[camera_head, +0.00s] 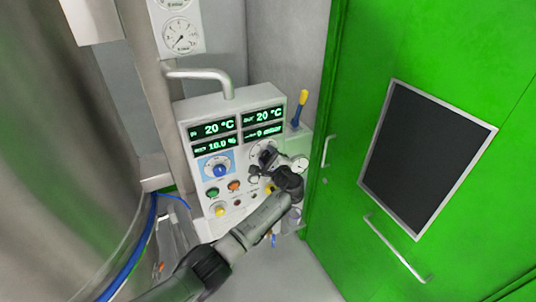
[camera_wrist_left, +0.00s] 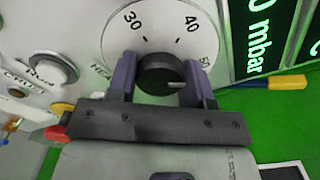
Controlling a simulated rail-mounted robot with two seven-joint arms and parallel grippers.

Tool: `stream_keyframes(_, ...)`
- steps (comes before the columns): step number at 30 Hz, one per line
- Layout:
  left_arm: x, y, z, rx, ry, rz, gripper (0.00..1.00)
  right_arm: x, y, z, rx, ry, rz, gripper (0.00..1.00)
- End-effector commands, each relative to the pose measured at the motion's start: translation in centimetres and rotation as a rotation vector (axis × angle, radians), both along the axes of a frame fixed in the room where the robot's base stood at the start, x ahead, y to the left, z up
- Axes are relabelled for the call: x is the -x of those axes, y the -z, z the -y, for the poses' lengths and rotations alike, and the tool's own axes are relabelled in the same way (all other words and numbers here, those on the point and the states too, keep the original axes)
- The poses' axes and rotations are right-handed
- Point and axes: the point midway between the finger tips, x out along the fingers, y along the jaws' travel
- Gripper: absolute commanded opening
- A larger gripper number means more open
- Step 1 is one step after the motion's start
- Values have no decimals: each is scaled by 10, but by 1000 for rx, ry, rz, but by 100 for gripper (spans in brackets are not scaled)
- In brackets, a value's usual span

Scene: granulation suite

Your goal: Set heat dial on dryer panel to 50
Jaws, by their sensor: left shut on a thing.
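The dryer panel (camera_head: 199,114) is a pale box with green displays reading 20 °C, 20 °C, 10.0 % and 0 mbar. My left gripper (camera_head: 264,160) is at its right dial and largely hides it in the head view. In the left wrist view the heat dial is a black knob (camera_wrist_left: 160,72) on a round white scale (camera_wrist_left: 164,22) showing 30, 40 and 50. The gripper's two fingers are shut on either side of the knob. Its white mark points right, close to the 50 side; the right finger partly covers that area, so the exact reading is unclear. My right gripper is out of view.
A blue knob (camera_head: 220,170) on the panel is left of the gripper, with green (camera_head: 212,192) and orange (camera_head: 233,186) buttons below. A yellow-and-blue handle (camera_head: 300,108) stands at the right. A green door (camera_head: 360,60) and a steel vessel (camera_head: 60,150) flank the panel.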

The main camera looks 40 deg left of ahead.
Motion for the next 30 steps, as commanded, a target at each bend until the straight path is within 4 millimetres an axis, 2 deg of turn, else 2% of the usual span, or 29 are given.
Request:
stream_keyframes(15,0,-1,0,-10,0,-15,23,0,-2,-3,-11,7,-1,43)
stream_keyframes(16,0,-1,0,-10,0,-15,47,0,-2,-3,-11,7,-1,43)
stream_keyframes(18,0,-1,0,-9,0,-16,54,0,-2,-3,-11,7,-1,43)
stream_keyframes(24,0,0,0,-9,0,-16,72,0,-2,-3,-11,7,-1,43)
stream_keyframes(30,0,0,0,-8,0,-16,72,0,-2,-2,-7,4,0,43)
